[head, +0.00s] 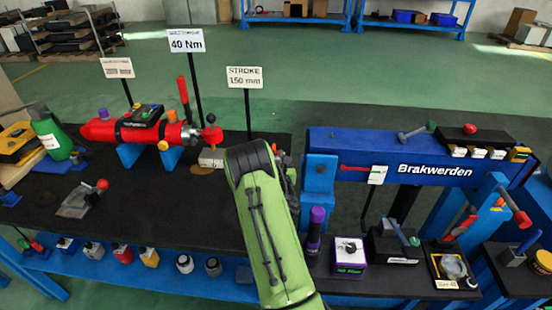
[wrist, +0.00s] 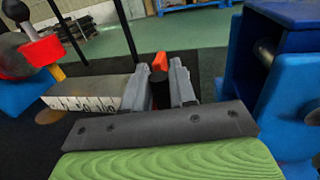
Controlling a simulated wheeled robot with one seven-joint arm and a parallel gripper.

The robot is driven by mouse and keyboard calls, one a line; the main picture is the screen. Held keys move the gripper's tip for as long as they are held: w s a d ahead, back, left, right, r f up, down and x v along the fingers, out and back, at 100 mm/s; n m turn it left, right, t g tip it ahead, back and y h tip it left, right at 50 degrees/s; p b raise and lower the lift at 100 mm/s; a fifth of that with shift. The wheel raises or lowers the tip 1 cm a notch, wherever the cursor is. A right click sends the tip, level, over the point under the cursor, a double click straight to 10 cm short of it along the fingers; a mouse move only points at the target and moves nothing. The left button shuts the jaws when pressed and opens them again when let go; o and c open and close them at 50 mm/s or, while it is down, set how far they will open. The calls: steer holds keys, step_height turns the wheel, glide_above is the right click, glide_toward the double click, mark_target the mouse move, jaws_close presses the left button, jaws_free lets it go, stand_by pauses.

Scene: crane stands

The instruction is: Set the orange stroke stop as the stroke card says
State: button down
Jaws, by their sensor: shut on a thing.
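The stroke card (head: 245,77) stands on a black post behind the bench and reads "STROKE 150 mm". The orange stroke stop (wrist: 160,60) shows between and just beyond my fingertips in the wrist view. My gripper (wrist: 160,72) is shut on it, with a dark round part between the jaws. A pale graduated scale (wrist: 92,92) runs from the left up to beside my left finger; its figures are too small to read surely. The scale block also shows in the head view (head: 211,156). My green arm hides most of the gripper and the stop there.
A red cylinder (head: 100,131) with a red lever lies on blue supports left of the scale. A blue frame marked "Brakwerden" (head: 435,170) stands close on the right. Its blue post (wrist: 285,90) is near my gripper.

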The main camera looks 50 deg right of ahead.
steer(key=shift+w, duration=0.1)
steer(key=shift+w+a+f+b, duration=0.1)
steer(key=shift+w+a+b, duration=0.2)
steer(key=shift+b, duration=0.05)
steer(key=w+a, duration=0.1)
steer(key=w+a+b, duration=0.1)
steer(key=w, duration=0.1)
steer(key=shift+w+a, duration=0.1)
steer(key=shift+a, duration=0.2)
steer(key=c, duration=1.1)
jaws_free()
